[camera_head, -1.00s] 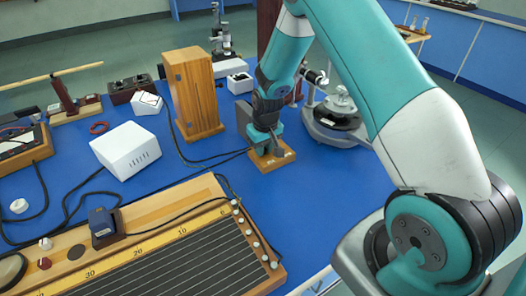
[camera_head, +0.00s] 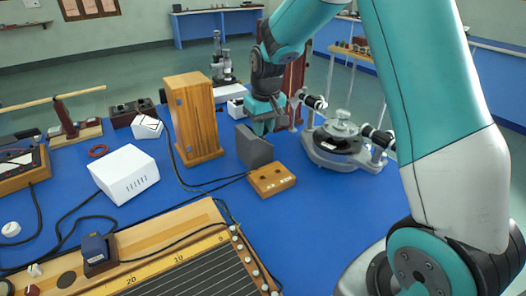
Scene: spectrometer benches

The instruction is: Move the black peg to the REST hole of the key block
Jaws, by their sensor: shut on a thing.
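The key block (camera_head: 272,181) is a small wooden block on the blue bench, near the middle of the view. Its top carries small pale and dark marks; I cannot read which hole is REST. My gripper (camera_head: 263,129) is above and behind the block, pointing down and clear of its top. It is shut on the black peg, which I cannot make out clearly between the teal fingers. A dark grey upright plate (camera_head: 254,150) shows just in front of the gripper and hides part of what is below it.
A tall wooden box (camera_head: 195,120) stands left of the gripper. A round metal instrument (camera_head: 344,147) stands to the right. A white box (camera_head: 125,173) and a long ruled board (camera_head: 190,262) lie at left and front. Cables run near the block.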

